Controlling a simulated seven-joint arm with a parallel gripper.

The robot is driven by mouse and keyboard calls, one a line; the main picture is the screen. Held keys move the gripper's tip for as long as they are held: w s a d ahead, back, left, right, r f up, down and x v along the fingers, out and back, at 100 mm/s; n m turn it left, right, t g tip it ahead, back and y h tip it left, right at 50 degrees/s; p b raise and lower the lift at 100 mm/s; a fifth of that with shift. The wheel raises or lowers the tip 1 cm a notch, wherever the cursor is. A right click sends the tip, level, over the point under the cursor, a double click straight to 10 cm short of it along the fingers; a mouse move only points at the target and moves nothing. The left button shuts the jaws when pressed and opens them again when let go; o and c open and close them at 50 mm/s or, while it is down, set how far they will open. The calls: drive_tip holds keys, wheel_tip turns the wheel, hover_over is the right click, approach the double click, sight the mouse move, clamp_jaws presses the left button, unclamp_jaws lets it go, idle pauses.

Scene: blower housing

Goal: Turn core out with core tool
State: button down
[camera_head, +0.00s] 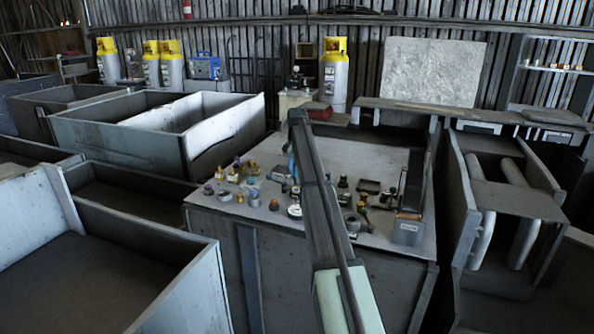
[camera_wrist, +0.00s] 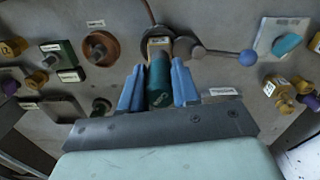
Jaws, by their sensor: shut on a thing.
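In the wrist view my gripper (camera_wrist: 158,88) has its two blue fingers closed on the sides of a dark teal cylindrical handle (camera_wrist: 159,82), which appears to be the core tool. In the head view my arm hides most of the gripper and the tool.
The grey bench top (camera_head: 372,152) carries several small fittings. In the wrist view a copper ring (camera_wrist: 101,48), a green block (camera_wrist: 62,56), a teal knob on a plate (camera_wrist: 287,44) and brass fittings (camera_wrist: 278,92) surround the tool. Grey bins (camera_head: 150,135) stand left of the bench.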

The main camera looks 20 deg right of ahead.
drive_tip(key=shift+n, duration=0.9)
drive_tip(key=shift+n, duration=2)
drive_tip(key=n, duration=0.4)
drive_tip(key=shift+d+n, duration=0.1)
drive_tip(key=shift+n, duration=0.9)
drive_tip(key=shift+r, duration=0.1)
